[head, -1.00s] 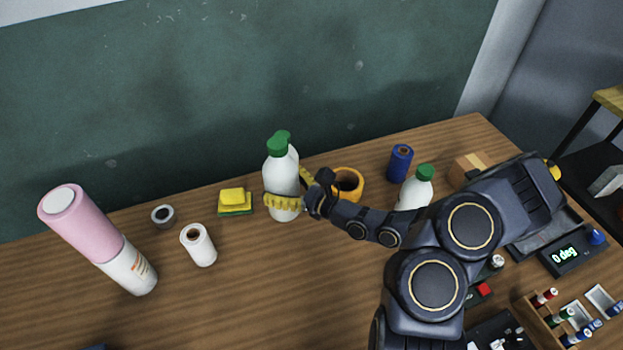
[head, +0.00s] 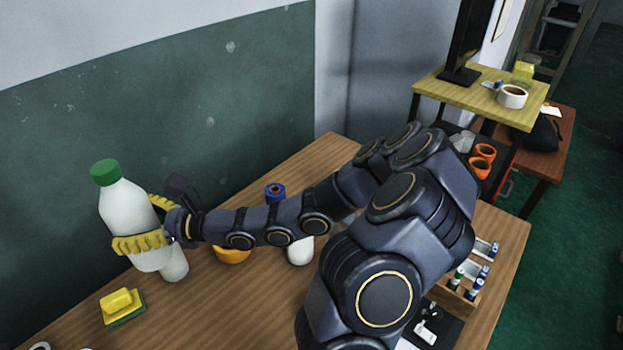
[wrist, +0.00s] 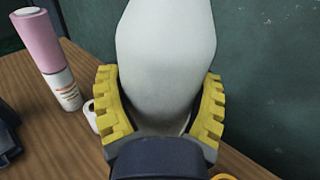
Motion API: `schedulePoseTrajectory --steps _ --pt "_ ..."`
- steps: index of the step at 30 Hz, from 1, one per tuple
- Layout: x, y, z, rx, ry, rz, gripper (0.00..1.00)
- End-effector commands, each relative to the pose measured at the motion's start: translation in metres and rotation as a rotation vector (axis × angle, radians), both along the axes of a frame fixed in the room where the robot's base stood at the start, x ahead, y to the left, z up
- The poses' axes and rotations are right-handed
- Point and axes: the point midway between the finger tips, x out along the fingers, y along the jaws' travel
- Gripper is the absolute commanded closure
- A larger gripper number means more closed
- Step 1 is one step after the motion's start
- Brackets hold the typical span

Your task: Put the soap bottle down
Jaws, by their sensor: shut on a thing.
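The soap bottle (head: 122,212) is white with a green cap and stands upright between the yellow fingers of my gripper (head: 136,222). The gripper is shut around its body, and the bottle appears raised above the table (head: 225,315). In the wrist view the bottle (wrist: 165,55) fills the space between the fingers of my gripper (wrist: 160,85); its cap is out of frame. A second white bottle (head: 174,265) stands on the table just behind and below the held one, its top hidden.
A yellow and green sponge (head: 120,304) lies in front of the bottles. A yellow-orange roll (head: 232,257), a blue roll (head: 275,191) and a partly hidden white bottle (head: 300,251) stand under my arm. A pink-and-white cylinder (wrist: 50,55) stands farther off. Bare wood shows at front centre.

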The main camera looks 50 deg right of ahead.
Motion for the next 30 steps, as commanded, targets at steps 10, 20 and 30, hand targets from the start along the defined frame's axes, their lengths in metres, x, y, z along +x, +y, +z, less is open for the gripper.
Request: schedulePoseTrajectory --steps 10,20,30 --pt "0.000 0.000 0.050 -0.004 -0.008 -0.002 0.63" --pt "0.008 -0.020 0.066 0.001 0.000 -0.046 0.63" --pt "0.034 -0.109 0.057 -0.002 -0.004 -0.230 0.63"
